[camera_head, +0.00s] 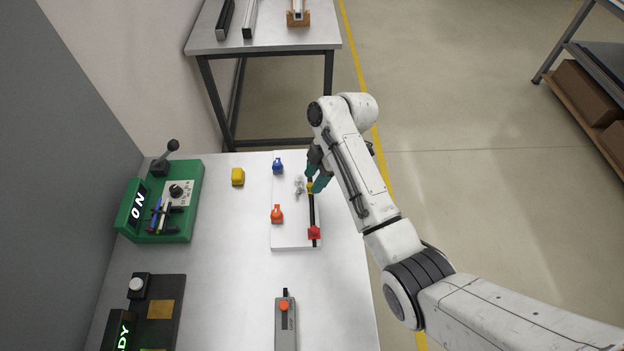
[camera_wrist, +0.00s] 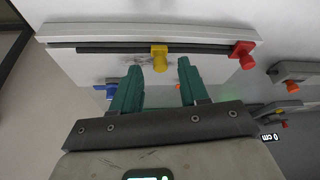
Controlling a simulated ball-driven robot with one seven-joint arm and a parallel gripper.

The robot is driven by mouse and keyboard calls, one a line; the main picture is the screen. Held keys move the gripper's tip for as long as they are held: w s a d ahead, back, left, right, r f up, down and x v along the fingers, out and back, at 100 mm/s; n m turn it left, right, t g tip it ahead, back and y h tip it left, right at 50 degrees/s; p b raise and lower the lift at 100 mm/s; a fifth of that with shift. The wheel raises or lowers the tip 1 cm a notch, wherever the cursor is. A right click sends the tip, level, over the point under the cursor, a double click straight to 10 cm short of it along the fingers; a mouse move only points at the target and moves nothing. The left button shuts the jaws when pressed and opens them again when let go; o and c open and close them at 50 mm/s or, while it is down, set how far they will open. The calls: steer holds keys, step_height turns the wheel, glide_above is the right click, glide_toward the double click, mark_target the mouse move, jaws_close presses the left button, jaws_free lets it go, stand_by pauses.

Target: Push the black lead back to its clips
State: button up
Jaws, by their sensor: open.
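A thin black strip (camera_head: 312,212), which looks like the black lead, runs along the right side of a white board (camera_head: 292,240) on the table. It shows in the wrist view (camera_wrist: 110,49) near the board's long edge. A yellow block (camera_wrist: 159,55) sits on the strip, and a red block (camera_head: 314,233) sits at its near end, also in the wrist view (camera_wrist: 242,52). I cannot tell which blocks are clips. My gripper (camera_head: 311,180) is open over the board. In the wrist view its two green fingers (camera_wrist: 160,67) are apart, with the yellow block beyond and between their tips.
A blue piece (camera_head: 278,166) and an orange piece (camera_head: 277,214) stand on the board's left side, near grey marks.

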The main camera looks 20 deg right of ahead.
steer(key=shift+x, duration=1.2)
steer(key=shift+c, duration=0.4)
jaws_close()
